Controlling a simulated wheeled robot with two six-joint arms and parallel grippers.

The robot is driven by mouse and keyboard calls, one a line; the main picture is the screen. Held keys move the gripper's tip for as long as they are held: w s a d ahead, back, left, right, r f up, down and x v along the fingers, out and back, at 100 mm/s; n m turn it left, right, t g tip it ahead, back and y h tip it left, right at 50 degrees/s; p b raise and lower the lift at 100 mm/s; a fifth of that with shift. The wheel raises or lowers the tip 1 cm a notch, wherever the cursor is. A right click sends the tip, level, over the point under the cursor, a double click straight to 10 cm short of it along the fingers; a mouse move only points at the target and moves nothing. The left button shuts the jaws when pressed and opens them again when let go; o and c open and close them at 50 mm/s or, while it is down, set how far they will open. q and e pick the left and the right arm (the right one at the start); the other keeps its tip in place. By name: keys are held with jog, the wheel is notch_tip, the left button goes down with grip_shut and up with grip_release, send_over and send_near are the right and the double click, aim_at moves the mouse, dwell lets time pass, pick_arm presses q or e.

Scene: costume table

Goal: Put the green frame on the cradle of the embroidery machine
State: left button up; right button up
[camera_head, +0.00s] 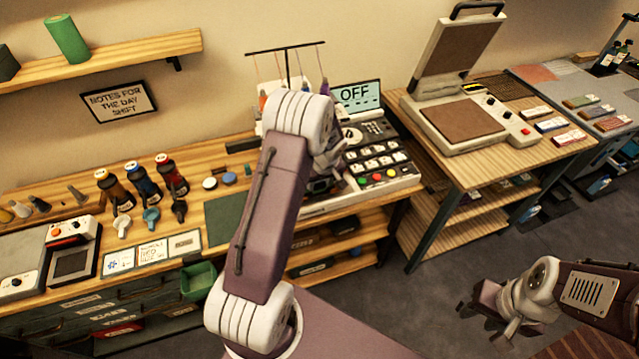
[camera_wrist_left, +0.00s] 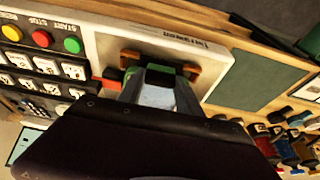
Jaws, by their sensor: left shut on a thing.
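The embroidery machine (camera_head: 375,160) stands on the wooden table, its screen reading OFF. My left arm hides part of its left side and front in the head view. My left gripper (camera_wrist_left: 155,78) is low at the machine's white front base, shut on the green frame (camera_wrist_left: 180,70), of which only small green parts show. Orange-brown pieces of what looks like the cradle (camera_wrist_left: 196,73) lie close around the fingers. I cannot tell whether the frame rests on them. My right gripper (camera_head: 489,315) is open and empty above the floor at the lower right.
A dark green mat (camera_wrist_left: 262,70) lies beside the machine, with several bottles (camera_head: 143,183) farther left. A heat press (camera_head: 465,125) stands on the table to the right. A green bin (camera_head: 198,281) sits below the table edge. Floor in front is clear.

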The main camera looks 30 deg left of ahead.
dwell(0.6)
pick_arm(q)
jog(key=shift+b, duration=0.35)
jog(key=shift+f+b, duration=0.55)
jog(key=shift+b, duration=0.1)
jog(key=shift+f+b, duration=0.45)
jog(key=shift+b, duration=0.05)
dwell(0.6)
jog(key=o, duration=1.3)
jog(key=shift+o, duration=0.2)
jog(key=shift+r+p, duration=1.55)
jog(key=shift+r, duration=0.75)
